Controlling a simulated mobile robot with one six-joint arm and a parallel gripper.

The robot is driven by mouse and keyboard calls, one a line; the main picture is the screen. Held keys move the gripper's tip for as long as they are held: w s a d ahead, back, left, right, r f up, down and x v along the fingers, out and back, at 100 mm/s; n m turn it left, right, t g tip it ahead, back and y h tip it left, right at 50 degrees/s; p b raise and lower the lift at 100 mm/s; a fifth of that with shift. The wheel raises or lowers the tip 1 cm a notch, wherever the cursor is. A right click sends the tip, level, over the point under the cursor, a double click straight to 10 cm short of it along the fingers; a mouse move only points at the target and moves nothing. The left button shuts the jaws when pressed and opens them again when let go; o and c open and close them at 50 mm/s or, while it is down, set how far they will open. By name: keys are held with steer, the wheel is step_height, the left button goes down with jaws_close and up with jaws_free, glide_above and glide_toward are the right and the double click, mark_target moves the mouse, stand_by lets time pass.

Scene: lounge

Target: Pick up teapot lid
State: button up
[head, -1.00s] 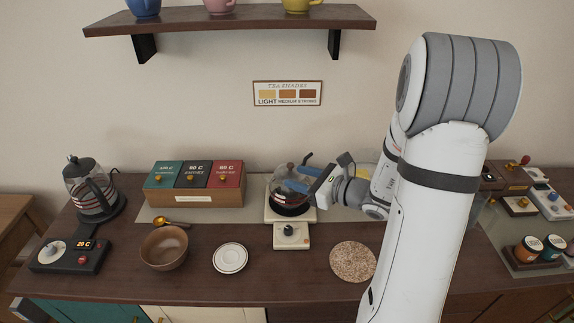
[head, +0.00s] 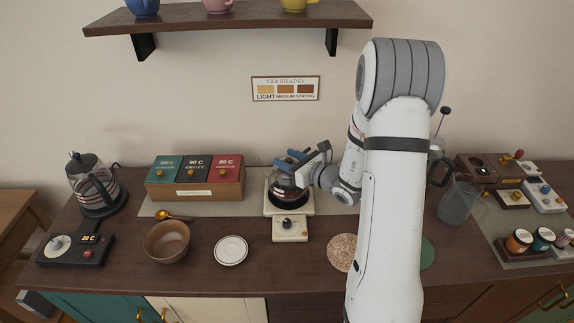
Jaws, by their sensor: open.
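A glass teapot (head: 284,197) with dark contents stands on a cream warmer base (head: 291,228) at the middle of the counter. My gripper (head: 289,160) is open, with its two blue fingers over the top of the teapot, coming in from the right. The fingers cover the teapot's top, so I cannot make out the lid clearly. I cannot tell whether the fingers touch it. Nothing shows held between them.
Tea boxes (head: 195,177) stand left of the teapot, and a kettle (head: 92,187) farther left. A wooden bowl (head: 167,245) and white saucer (head: 231,250) lie in front. A cork mat (head: 341,253) and glass pitcher (head: 457,203) are to the right. A shelf (head: 230,26) hangs above.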

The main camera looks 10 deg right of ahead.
jaws_close()
stand_by(0.3)
